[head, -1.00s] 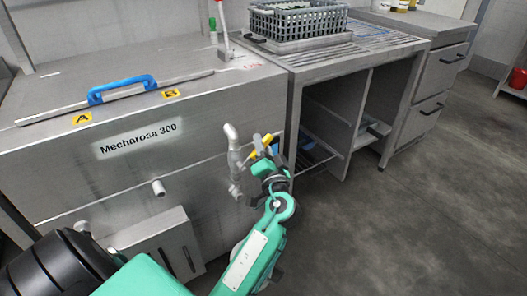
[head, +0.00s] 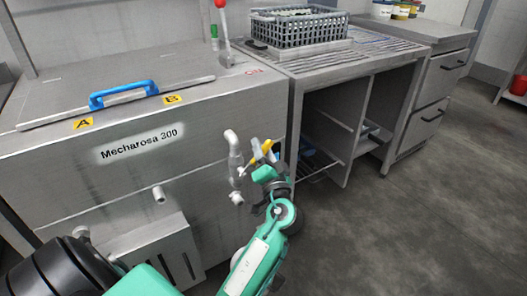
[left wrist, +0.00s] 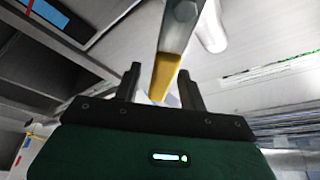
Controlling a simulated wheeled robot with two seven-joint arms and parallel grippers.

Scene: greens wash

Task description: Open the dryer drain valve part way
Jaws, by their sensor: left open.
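The dryer is the steel cabinet marked Mecharosa 300 (head: 140,146). A grey drain pipe (head: 233,143) with a bent top stands at its right front. The valve's yellow lever (head: 267,146) shows beside the pipe, just at my left gripper (head: 266,158). In the left wrist view the yellow lever (left wrist: 167,75) hangs from a grey metal part (left wrist: 180,25) and reaches between the two open dark fingers. Gaps show on both sides of it, so the fingers do not clamp it. The lever's far end is partly hidden by the gripper. My right gripper is not in view.
A blue handle (head: 124,92) lies on the dryer's lid. A red-knobbed lever (head: 222,25) stands at its back right. A slatted steel table (head: 390,48) with a grey crate (head: 297,30) is to the right. The floor (head: 410,190) at the right is clear.

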